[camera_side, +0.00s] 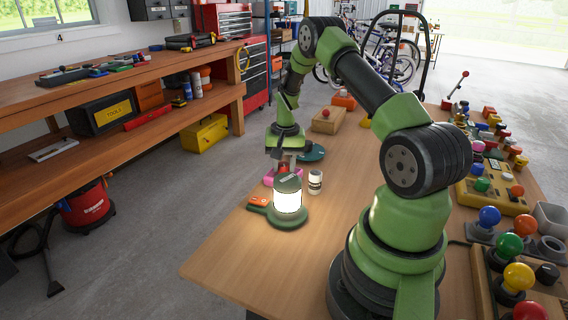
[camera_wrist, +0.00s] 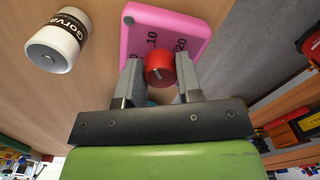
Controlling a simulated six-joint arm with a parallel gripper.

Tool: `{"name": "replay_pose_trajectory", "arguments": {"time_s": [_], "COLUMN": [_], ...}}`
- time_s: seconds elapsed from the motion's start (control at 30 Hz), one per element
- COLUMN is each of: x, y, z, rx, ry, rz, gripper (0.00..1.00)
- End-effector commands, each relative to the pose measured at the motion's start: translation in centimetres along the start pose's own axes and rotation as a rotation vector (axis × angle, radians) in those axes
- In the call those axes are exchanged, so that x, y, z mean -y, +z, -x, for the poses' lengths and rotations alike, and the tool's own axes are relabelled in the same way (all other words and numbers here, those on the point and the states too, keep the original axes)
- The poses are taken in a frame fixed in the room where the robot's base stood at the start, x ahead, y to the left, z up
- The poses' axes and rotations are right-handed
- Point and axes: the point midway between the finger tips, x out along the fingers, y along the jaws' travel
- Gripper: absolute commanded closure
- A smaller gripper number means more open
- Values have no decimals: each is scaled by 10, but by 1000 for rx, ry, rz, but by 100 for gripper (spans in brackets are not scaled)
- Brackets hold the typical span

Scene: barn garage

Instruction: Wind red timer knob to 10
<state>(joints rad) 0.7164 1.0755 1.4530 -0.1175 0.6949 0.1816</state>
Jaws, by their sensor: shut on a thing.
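The pink timer (camera_wrist: 183,22) lies on the wooden bench, with dark numbers 10 and 20 readable beside its knob. Its round red knob (camera_wrist: 159,62) sits between my fingers in the wrist view. My gripper (camera_wrist: 160,78) is shut on the knob, with one grey finger on each side. A short pale mark shows on the knob; which number it points to I cannot tell. In the side view my gripper (camera_side: 284,160) points down at the timer (camera_side: 268,178), which is mostly hidden behind the lantern and gripper.
A lit lantern (camera_side: 288,201) stands close in front of the timer. An orange-red item (camera_side: 258,201) lies left of the lantern. The bench front is clear.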

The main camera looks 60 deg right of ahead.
Motion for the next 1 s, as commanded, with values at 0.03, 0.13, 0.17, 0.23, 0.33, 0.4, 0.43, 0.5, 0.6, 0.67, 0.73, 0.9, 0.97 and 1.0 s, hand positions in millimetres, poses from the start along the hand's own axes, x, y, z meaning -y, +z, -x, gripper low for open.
{"name": "replay_pose_trajectory", "arguments": {"time_s": [0.03,0.13,0.17,0.23,0.33,0.4,0.43,0.5,0.6,0.67,0.73,0.9,0.97,1.0], "x": [0,0,0,0,0,0,0,0,0,0,0,0,0,0], "y": [0,0,0,0,0,0,0,0,0,0,0,0,0,0], "z": [1,1,1,1,1,1,1,1,1,1,1,1,0,0], "rx": [0,-1,-2,-2,-3,-3,-3,-3,-3,-3,-3,-3,-3,-3], "ry": [-1,0,0,0,0,0,0,0,0,0,0,0,0,0], "rz": [-24,-62,-72,-89,-107,-113,-115,-117,-117,-117,-117,-116,-116,-116], "gripper": [91,91,91,91,91,91,91,91,91,91,91,44,42,42]}}
